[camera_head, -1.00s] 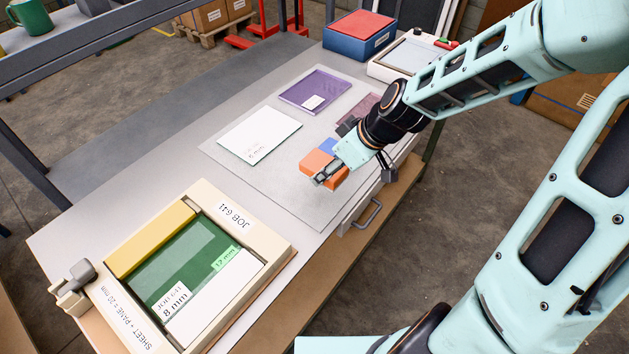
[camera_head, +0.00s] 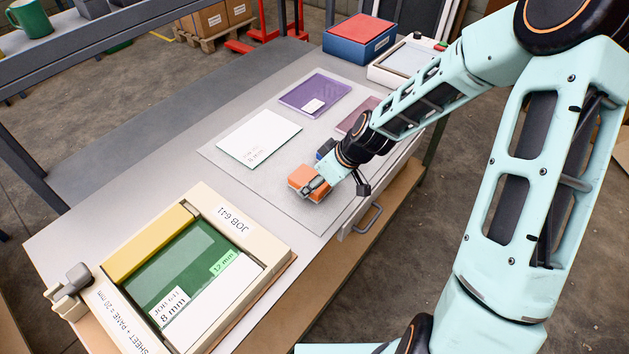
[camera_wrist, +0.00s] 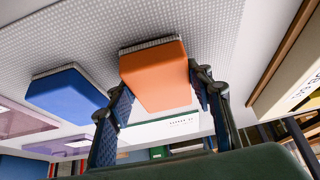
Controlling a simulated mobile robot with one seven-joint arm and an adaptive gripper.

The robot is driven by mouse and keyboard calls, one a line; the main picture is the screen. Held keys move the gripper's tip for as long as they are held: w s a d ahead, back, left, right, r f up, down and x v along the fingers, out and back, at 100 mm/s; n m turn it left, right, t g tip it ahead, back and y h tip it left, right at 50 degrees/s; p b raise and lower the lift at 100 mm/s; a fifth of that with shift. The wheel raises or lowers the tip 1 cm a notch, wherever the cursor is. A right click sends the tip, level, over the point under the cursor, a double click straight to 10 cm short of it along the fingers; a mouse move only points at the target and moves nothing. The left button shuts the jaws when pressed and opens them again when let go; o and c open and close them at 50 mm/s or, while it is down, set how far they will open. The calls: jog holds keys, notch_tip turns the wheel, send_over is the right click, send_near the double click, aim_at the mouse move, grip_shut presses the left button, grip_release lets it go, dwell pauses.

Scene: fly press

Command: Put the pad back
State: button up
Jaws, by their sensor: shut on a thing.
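My gripper (camera_head: 311,187) is shut on an orange pad (camera_head: 305,179) over the near part of the grey mat (camera_head: 255,180). In the wrist view the orange pad (camera_wrist: 155,78) sits between the two fingers, its grey ribbed face toward the mat. I cannot tell whether it touches the mat. A blue pad (camera_wrist: 65,92) with a similar ribbed edge is beside it, apart, and appears to rest on the mat. In the head view the blue pad (camera_head: 322,152) is mostly hidden behind my wrist.
The JOB 641 frame (camera_head: 270,245) with green and yellow parts stands at front left. A blue box with red top (camera_head: 360,37) and a white tray (camera_head: 385,75) are behind.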

jog(key=shift+f, duration=0.2)
jog(key=o, duration=1.6)
jog(key=shift+c, duration=0.2)
jog(key=shift+r, duration=0.15)
jog(key=p+v, duration=0.1)
jog(key=v, duration=1.1)
